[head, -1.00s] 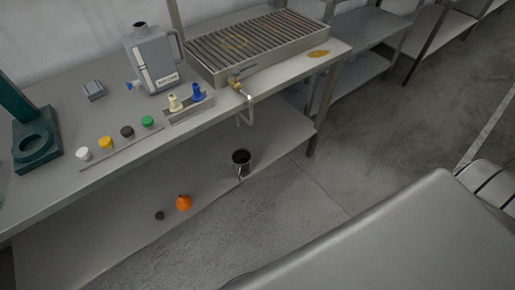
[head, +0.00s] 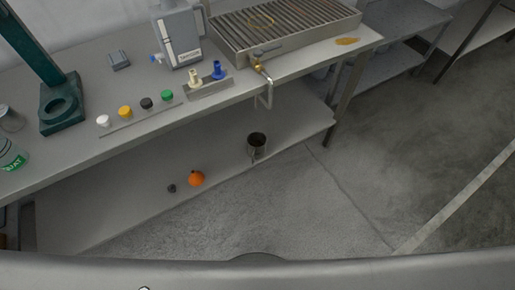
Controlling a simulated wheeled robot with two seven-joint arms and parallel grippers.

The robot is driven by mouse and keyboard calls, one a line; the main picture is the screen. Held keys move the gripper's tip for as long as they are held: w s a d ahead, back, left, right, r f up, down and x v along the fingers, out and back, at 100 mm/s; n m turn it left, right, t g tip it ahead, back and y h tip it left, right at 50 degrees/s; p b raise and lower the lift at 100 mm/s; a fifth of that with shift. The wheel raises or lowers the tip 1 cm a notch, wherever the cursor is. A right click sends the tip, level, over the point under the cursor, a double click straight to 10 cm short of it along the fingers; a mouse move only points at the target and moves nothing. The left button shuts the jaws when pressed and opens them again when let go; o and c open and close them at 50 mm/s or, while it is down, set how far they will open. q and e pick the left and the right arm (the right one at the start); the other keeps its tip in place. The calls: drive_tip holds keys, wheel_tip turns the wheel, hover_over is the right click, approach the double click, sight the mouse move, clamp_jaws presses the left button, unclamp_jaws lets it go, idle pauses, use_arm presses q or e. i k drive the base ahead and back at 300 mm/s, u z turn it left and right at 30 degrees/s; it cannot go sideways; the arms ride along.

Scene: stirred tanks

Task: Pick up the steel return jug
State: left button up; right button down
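The steel jug (head: 257,147) stands upright on the lower shelf of the bench, near its front edge. It is a small metal vessel with a dark open top, below the tap (head: 264,82) whose spout hangs over the bench edge. A handle seems to show on its front side, but it is small. Neither of my grippers is clearly in view, so their state does not show.
The lower shelf (head: 130,205) also holds an orange funnel-like object (head: 196,179) and a small dark cap (head: 171,188). Above, the bench top bears a grey jerrycan (head: 181,38), a slatted drain tray (head: 285,30), coloured caps and a green stand (head: 60,105). Open floor lies right.

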sight(256, 141)
drive_tip(key=z, duration=0.5)
drive_tip(key=k, duration=0.65)
drive_tip(key=z, duration=1)
drive_tip(key=k, duration=0.7)
drive_tip(key=z, duration=0.6)
drive_tip(key=i, duration=1.7)
drive_tip(key=u, duration=0.25)
drive_tip(key=i, duration=2)
drive_tip(key=u, duration=1.05)
drive_tip(key=i, duration=0.95)
drive_tip(key=u, duration=1.8)
drive_tip(key=i, duration=0.75)
drive_tip(key=u, duration=0.55)
